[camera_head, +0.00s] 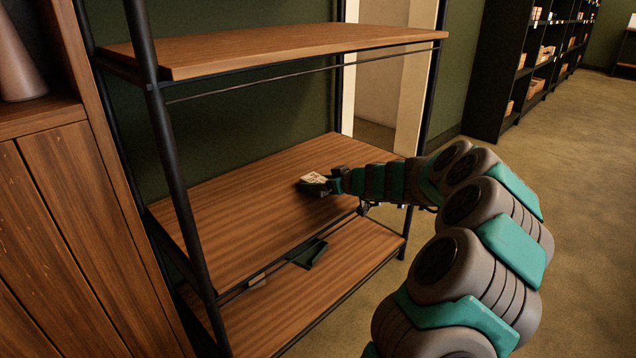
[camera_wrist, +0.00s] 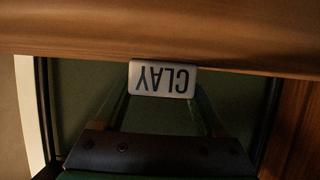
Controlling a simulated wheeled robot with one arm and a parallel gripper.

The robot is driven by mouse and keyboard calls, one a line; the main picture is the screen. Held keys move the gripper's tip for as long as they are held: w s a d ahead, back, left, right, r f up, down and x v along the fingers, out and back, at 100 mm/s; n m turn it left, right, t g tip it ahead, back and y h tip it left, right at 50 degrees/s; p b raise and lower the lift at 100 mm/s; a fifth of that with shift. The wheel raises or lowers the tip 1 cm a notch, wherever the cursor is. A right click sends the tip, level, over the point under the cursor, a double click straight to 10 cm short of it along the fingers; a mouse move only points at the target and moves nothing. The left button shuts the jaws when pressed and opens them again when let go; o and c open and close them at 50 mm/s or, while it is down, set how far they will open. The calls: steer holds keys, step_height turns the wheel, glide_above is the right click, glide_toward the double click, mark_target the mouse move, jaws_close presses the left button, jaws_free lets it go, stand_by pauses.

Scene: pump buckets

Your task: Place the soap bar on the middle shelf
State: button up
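The soap bar (camera_head: 314,177) is a small pale block at the tip of my gripper (camera_head: 319,186). In the wrist view the soap bar (camera_wrist: 162,79) shows dark letters reading "CLAY", upside down. My gripper (camera_wrist: 163,108) has its two fingers along the bar's sides and appears shut on it. The middle shelf (camera_head: 240,205) is a brown wooden board in a black metal frame. The bar and gripper appear over its right part, near the back. In the wrist view the bar overlaps the edge of a wooden board; I cannot tell whether it touches the shelf.
The top shelf (camera_head: 280,47) overhangs the middle one. Black posts stand at the corners. A wooden cabinet (camera_head: 70,200) is at left. The middle shelf's surface is otherwise clear.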

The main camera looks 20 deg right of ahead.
steer(key=o, duration=0.4)
steer(key=shift+r, duration=0.15)
steer(key=p+v, duration=0.1)
steer(key=v, duration=1.1)
